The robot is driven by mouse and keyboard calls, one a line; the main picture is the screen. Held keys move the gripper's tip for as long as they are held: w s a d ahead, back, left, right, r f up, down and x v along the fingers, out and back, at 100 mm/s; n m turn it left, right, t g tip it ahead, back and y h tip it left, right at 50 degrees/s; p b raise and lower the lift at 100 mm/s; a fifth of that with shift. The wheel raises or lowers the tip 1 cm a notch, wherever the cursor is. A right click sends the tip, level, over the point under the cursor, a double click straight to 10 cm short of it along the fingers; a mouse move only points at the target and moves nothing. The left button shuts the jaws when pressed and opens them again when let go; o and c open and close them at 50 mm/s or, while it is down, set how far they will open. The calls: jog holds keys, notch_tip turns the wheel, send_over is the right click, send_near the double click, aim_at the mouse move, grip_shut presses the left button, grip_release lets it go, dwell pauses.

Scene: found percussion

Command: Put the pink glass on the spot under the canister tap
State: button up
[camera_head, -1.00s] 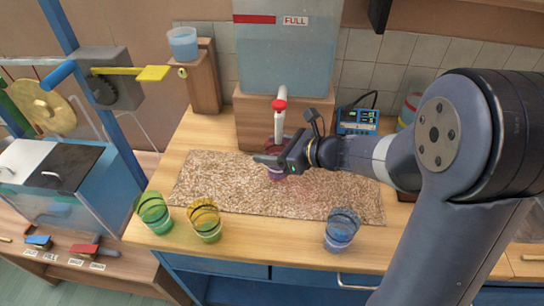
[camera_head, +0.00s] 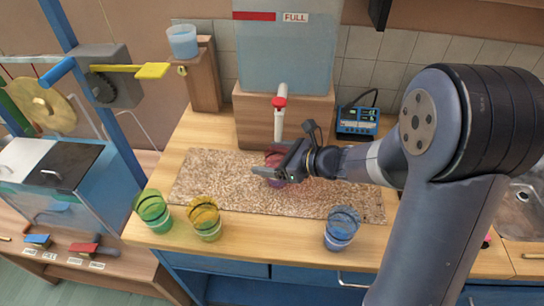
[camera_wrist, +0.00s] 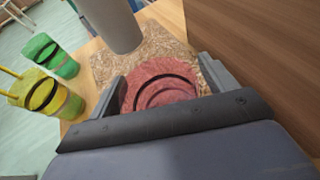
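The pink glass (camera_wrist: 160,85) stands between the two fingers of my gripper (camera_wrist: 165,88) in the wrist view, and both fingers lie against its sides. In the head view the glass (camera_head: 273,158) is partly hidden by my gripper (camera_head: 270,174), over the speckled mat in front of the canister. The canister (camera_head: 284,60) is marked FULL, and its tap (camera_head: 280,104) has a red top and a grey spout pipe. In the wrist view the spout (camera_wrist: 118,25) is at the upper left of the glass. The spot under the tap is hidden.
A green glass (camera_head: 153,212), a yellow glass (camera_head: 205,219) and a blue glass (camera_head: 341,228) stand along the counter's front edge. A wooden block (camera_head: 255,122) carries the canister. A blue device (camera_head: 357,121) stands right of it. The speckled mat (camera_head: 215,180) is otherwise clear.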

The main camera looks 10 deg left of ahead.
jog(key=shift+r, duration=0.25)
jog(key=v, duration=1.2)
jog(key=shift+p, duration=0.3)
